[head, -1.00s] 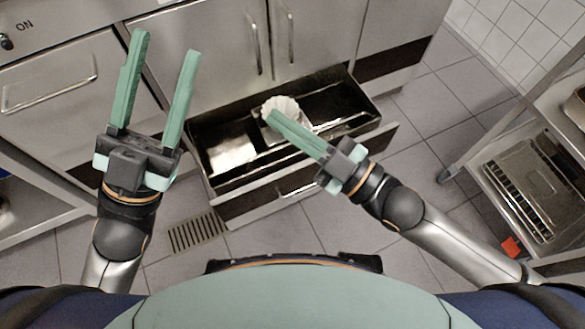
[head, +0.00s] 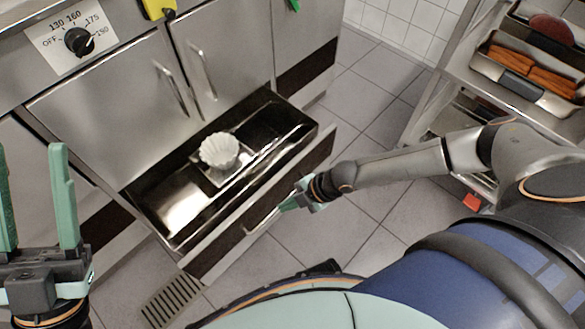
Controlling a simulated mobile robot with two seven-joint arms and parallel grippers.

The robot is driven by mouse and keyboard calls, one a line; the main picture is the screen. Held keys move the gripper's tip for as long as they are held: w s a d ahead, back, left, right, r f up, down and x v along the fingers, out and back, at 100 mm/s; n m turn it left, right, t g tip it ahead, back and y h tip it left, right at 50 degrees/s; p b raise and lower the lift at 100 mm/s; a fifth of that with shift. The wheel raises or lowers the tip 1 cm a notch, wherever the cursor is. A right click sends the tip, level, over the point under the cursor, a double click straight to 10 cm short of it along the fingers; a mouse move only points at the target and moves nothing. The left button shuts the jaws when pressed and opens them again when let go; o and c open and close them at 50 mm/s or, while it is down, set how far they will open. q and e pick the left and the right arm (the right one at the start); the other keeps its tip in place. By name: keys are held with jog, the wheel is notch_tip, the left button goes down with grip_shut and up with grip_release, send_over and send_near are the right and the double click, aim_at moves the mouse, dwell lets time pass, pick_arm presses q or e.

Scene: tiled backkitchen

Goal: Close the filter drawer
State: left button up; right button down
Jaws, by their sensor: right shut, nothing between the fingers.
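The filter drawer (head: 230,232) is pulled out low under the steel cabinet doors. White fluted filters (head: 220,150) sit inside it, beside a shiny metal part. My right gripper (head: 284,206) is shut and empty at the outer side of the drawer front, by its handle (head: 262,222); I cannot tell whether it touches. My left gripper (head: 36,200) is at the lower left edge with its two green fingers wide apart and nothing between them. It is well away from the drawer.
A rack (head: 440,100) on the right holds a tray of orange sausage-like food (head: 535,68). A temperature dial (head: 78,40) is at top left. A floor grate (head: 170,298) lies in front of the drawer.

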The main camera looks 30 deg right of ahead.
jog(key=w+a+f+b, duration=0.1)
jog(key=w, duration=0.1)
jog(key=w+a+f+b, duration=0.1)
jog(key=w+a+f, duration=0.1)
jog(key=shift+w+a+f+b, duration=0.2)
jog(key=shift+f+b, duration=0.1)
jog(key=shift+b, duration=0.1)
pick_arm(q)
jog(key=shift+g, duration=0.3)
jog(key=f, duration=0.4)
jog(key=shift+d, duration=0.3)
pick_arm(e)
jog(key=shift+w+a+r, duration=0.1)
jog(key=shift+w, duration=0.3)
